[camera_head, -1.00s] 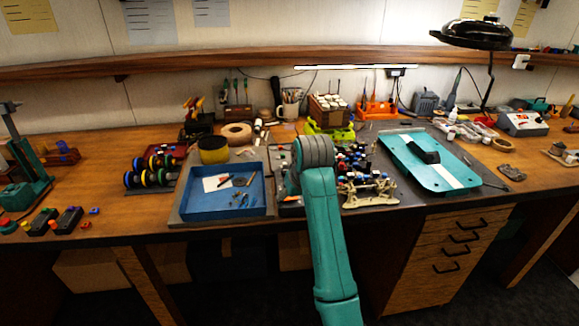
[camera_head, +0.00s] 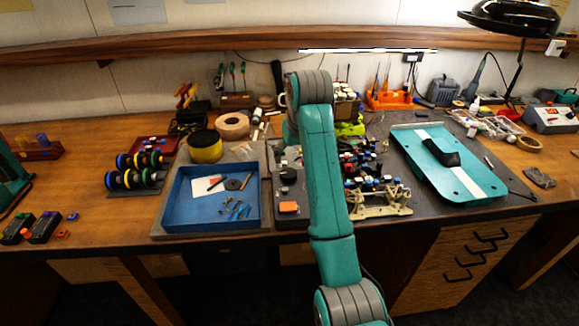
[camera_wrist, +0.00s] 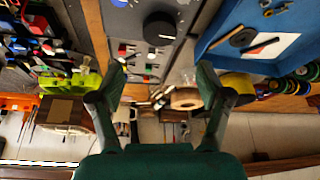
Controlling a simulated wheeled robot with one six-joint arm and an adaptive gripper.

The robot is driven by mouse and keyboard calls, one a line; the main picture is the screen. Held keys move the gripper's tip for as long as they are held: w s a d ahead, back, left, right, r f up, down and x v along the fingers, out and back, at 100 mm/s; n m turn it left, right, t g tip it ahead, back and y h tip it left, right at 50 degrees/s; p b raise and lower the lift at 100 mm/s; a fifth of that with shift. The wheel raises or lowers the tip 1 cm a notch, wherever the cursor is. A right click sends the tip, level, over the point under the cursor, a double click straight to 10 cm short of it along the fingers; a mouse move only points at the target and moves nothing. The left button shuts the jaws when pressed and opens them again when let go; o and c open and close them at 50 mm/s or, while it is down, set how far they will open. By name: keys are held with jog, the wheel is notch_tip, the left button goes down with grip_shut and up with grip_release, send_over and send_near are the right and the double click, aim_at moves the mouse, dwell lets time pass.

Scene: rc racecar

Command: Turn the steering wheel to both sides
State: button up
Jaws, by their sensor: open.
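A black round knob (camera_wrist: 160,28), which looks like the steering wheel, stands on a grey panel (camera_wrist: 132,28) at the top of the wrist view. In the head view part of this panel (camera_head: 291,218), with an orange block on it, shows between the blue tray and the car parts. My gripper (camera_wrist: 162,69) is open and empty, its two fingers spread wide. In the picture the knob is above and between the fingertips, apart from them. In the head view my arm hides the gripper.
A blue tray (camera_head: 184,222) with small tools lies left of the panel. A beige car frame (camera_head: 385,206) and several small parts are to its right, with a teal body shell (camera_head: 483,184) farther right. A tape roll (camera_head: 232,125) and a yellow-black spool (camera_head: 205,148) stand behind the tray.

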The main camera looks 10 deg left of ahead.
aim_at(288, 172)
jog(key=x, duration=0.9)
jog(key=shift+f, duration=0.3)
jog(key=shift+c, duration=0.2)
jog(key=c, duration=1.1)
